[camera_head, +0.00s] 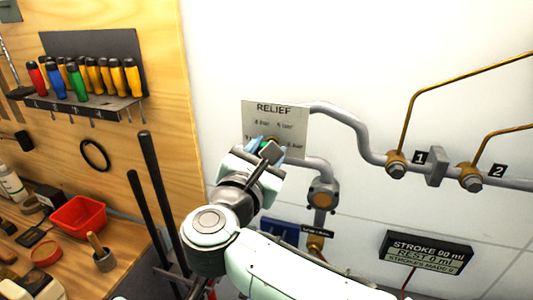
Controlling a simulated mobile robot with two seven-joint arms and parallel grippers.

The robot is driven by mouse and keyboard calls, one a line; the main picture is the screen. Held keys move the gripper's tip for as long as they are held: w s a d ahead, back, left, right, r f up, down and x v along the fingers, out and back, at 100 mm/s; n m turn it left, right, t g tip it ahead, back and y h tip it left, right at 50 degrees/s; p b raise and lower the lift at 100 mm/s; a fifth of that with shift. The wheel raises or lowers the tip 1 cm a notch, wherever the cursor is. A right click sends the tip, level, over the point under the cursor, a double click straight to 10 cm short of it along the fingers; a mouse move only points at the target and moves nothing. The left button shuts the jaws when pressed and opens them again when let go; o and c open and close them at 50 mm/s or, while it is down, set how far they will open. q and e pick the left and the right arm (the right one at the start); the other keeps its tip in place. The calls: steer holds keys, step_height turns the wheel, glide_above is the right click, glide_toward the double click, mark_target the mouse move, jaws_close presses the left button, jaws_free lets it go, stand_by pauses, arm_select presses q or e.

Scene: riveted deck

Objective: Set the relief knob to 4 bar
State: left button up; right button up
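The relief plate (293,122) is a grey panel on the white wall, headed RELIEF, with several small bar labels too blurred to read surely. My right gripper (264,147) is in front of the plate's lower part, its arm coming in from the bottom right. The wrist and fingers cover the knob's place, so the knob and its setting are hidden. Whether the fingers are closed on it does not show. My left gripper is not in view.
A grey pipe (352,121) leads right from the plate to brass fittings marked 1 and 2. A black display (427,252) reads STROKE 90 ml, REST 0 ml. Two dark upright bars (160,190) stand left of my arm. A red bin (77,216) sits on the wooden bench.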

steer(key=n+b, duration=0.1)
steer(key=n, duration=1)
steer(key=shift+r+n, duration=0.1)
steer(key=shift+n, duration=0.2)
arm_select(q)
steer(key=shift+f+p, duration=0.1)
steer(key=shift+p, duration=0.45)
arm_select(e)
steer(key=n, duration=0.4)
steer(key=shift+n, duration=0.4)
steer(key=shift+a, duration=0.1)
steer(key=o, duration=1.1)
steer(key=shift+c, duration=0.2)
